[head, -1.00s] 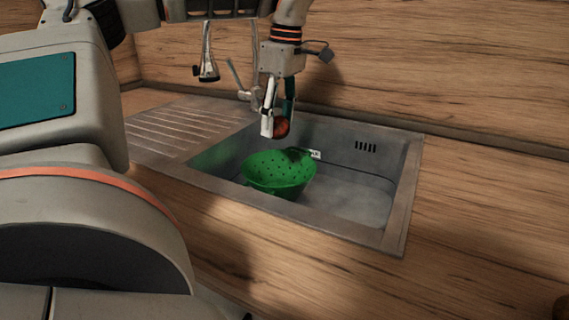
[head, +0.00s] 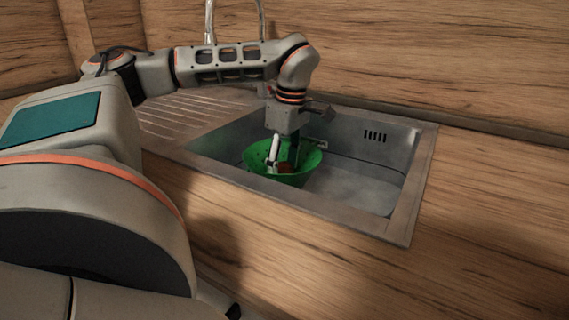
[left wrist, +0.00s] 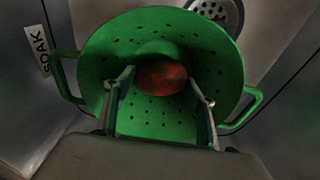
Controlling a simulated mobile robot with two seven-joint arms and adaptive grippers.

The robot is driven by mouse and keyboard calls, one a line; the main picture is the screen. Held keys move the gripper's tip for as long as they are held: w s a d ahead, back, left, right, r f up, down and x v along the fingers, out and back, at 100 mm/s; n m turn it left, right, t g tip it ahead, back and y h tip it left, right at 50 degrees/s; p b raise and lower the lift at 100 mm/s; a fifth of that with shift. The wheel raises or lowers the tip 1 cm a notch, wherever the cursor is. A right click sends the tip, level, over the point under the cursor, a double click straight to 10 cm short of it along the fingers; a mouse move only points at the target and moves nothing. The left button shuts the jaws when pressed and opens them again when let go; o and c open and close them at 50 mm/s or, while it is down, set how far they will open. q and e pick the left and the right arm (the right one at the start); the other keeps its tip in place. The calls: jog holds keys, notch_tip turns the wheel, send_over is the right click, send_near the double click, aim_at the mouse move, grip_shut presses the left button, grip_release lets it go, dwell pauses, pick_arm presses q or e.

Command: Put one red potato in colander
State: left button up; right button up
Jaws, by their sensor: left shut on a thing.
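The green colander (head: 312,160) stands in the sink basin; its perforated bowl and two side handles show in the left wrist view (left wrist: 190,40). My left gripper (head: 282,167) points down with its fingertips inside the colander's bowl. It is shut on a red potato (head: 285,168), which is mostly hidden by the fingers and rim in the head view. In the left wrist view the potato (left wrist: 162,78) sits between the fingers (left wrist: 160,92), over the bowl's inside. I cannot tell whether it touches the bowl. My right gripper is not in view.
The metal sink (head: 412,200) is set in the wooden counter, with a ribbed drainboard (head: 175,115) at left. A drain (left wrist: 217,10) and a "SOAK" label (left wrist: 38,50) show beside the colander. The basin's right side (head: 360,185) is clear.

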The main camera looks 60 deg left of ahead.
aim_at(286, 167)
pick_arm(q)
jog(key=shift+r, duration=0.1)
jog(key=o, duration=0.9)
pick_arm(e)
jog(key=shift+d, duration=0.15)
pick_arm(q)
jog(key=r, duration=0.4)
jog(key=d+r+p, duration=0.1)
jog(key=r, duration=0.7)
jog(key=shift+w+d+p, duration=0.2)
jog(key=shift+w+p, duration=0.1)
jog(key=shift+p, duration=0.05)
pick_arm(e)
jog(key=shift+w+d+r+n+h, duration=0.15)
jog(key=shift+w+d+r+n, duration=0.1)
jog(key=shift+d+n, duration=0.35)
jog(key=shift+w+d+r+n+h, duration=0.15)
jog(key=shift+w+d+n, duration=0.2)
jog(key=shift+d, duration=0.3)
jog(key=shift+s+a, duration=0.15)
